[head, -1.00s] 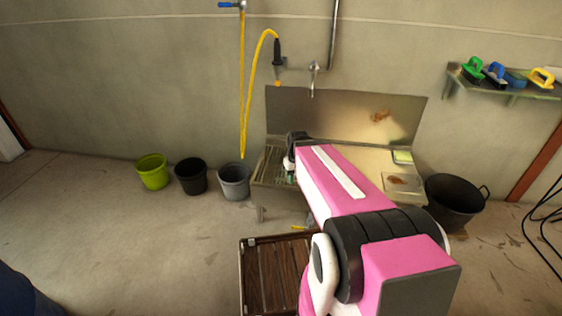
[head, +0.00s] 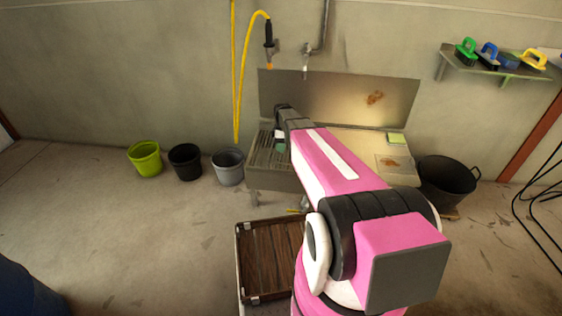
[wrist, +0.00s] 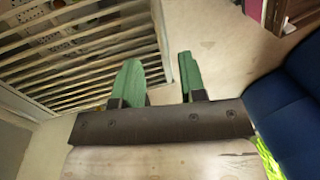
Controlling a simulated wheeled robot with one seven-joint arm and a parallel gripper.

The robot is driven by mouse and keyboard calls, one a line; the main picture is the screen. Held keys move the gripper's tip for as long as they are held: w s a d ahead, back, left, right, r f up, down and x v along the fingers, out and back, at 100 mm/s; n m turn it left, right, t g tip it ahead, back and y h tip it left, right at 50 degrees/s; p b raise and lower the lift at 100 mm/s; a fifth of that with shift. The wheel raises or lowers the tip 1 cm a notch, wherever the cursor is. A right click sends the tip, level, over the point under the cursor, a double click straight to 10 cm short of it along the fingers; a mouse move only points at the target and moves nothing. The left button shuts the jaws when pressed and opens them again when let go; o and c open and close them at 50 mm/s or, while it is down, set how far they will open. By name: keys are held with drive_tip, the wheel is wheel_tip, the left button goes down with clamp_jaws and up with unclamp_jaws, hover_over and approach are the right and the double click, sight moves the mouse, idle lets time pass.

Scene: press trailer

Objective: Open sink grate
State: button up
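The sink grate (head: 267,156) is a set of parallel metal bars over the left part of the steel sink (head: 275,177) in the head view. It appears to lie flat. In the wrist view the grate (wrist: 90,55) fills the upper left, with a perforated surface showing behind its bars. My gripper (wrist: 159,75) has two green fingers, spread apart with nothing between them. The left finger overlaps the bars in the picture; I cannot tell whether it touches them. In the head view my wrist is over the sink, and the arm hides part of the grate's right side.
A slatted wooden crate (head: 268,262) stands on the floor before the sink. Green (head: 145,160), black (head: 185,163) and grey (head: 228,167) buckets stand to the left. A large black tub (head: 445,185) is at the right. A yellow hose (head: 238,80) hangs on the wall.

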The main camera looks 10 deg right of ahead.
drive_tip(key=f, duration=0.2)
drive_tip(key=s+f, duration=0.1)
drive_tip(key=f, duration=0.5)
drive_tip(key=shift+s+a, duration=0.25)
clamp_jaws()
